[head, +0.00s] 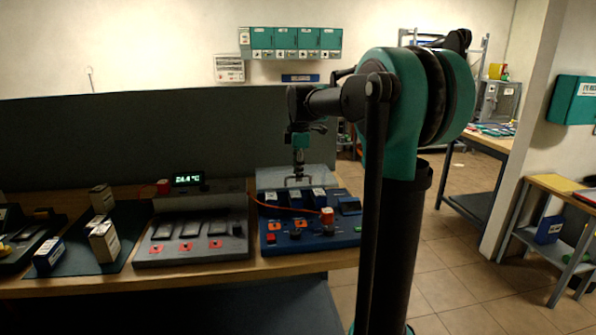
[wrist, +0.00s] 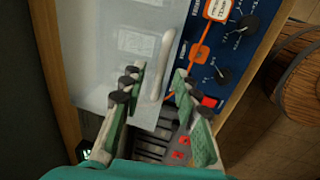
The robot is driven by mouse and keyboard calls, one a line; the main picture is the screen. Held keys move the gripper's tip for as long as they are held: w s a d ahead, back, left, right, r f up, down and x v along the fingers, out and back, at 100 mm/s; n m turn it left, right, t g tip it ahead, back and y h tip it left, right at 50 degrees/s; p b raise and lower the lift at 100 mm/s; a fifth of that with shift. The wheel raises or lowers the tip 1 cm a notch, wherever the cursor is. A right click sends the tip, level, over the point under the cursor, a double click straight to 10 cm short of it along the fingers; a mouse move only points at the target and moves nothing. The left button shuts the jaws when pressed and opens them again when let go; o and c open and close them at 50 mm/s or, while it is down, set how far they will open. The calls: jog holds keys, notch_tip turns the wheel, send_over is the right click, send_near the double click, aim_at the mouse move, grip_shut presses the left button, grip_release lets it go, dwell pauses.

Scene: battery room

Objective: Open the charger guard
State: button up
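The charger guard (head: 318,173) is a pale, see-through panel at the back of the blue charger (head: 343,240). In the wrist view the guard (wrist: 88,50) fills the upper left, with a light bar handle (wrist: 165,62) near its edge. I cannot tell its exact tilt. My gripper (head: 298,174) points down just above the handle in the head view. In the wrist view my gripper (wrist: 158,70) has its fingers apart, with the handle between or just beyond the tips. No grip on it shows. The blue charger panel (wrist: 235,40) with knobs lies to the right.
A grey charger (head: 190,252) with dark slots stands left of the blue one, a temperature display (head: 188,179) behind it. A red cable (head: 285,208) runs across to the blue charger. Boxes (head: 104,242) stand on a dark mat further left. A dark partition (head: 130,145) rises behind the bench.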

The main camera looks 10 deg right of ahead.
grip_shut()
jog(key=shift+r, duration=0.1)
dwell(0.3)
